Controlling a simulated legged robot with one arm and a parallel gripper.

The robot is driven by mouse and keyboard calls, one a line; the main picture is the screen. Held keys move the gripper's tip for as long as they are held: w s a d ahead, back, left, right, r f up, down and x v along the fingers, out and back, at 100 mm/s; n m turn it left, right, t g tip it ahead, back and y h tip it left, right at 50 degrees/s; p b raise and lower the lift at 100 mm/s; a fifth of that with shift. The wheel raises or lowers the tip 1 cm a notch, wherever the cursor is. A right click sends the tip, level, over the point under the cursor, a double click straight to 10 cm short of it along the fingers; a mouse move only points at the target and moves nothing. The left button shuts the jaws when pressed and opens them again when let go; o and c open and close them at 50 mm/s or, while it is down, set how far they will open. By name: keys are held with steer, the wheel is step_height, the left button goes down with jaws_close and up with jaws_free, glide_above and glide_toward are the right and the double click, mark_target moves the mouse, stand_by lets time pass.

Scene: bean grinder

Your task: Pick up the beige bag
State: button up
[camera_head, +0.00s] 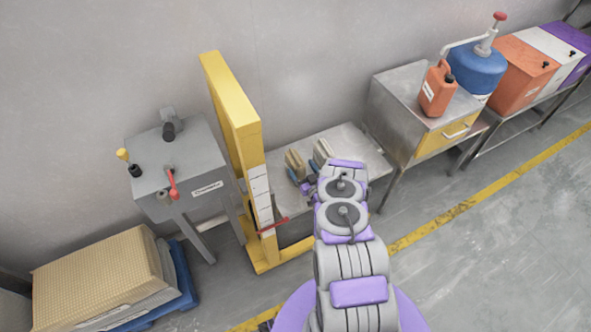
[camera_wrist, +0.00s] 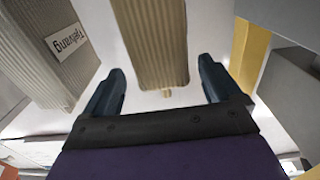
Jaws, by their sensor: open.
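The beige bag (camera_head: 294,161) stands on the low metal table (camera_head: 350,143), left of a greyer bag (camera_head: 322,152). In the wrist view the beige bag (camera_wrist: 150,38) is ribbed and reaches down between my two dark fingertips. My gripper (camera_wrist: 161,72) is open, with a visible gap between each finger and the bag. The greyer bag (camera_wrist: 45,50), with a white lettered label, stands left of my left finger in that view. In the head view my gripper (camera_head: 302,182) is at the near side of the bags, partly hidden by my arm.
A yellow frame (camera_head: 235,115) stands just left of the table and shows at the wrist view's right (camera_wrist: 250,55). A grey machine (camera_head: 185,170) with levers is further left. A metal cabinet (camera_head: 400,115) with an orange canister (camera_head: 438,90) is right. Open floor lies at front right.

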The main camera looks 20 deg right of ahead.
mark_target(298, 165)
steer(key=w, duration=0.1)
steer(key=w+b, duration=0.1)
steer(key=shift+w+f, duration=0.2)
steer(key=shift+w, duration=0.1)
steer(key=shift+w+a, duration=0.2)
steer(key=shift+w, duration=0.15)
steer(key=shift+r, duration=0.1)
steer(key=c, duration=1.5)
steer(key=shift+o, duration=0.2)
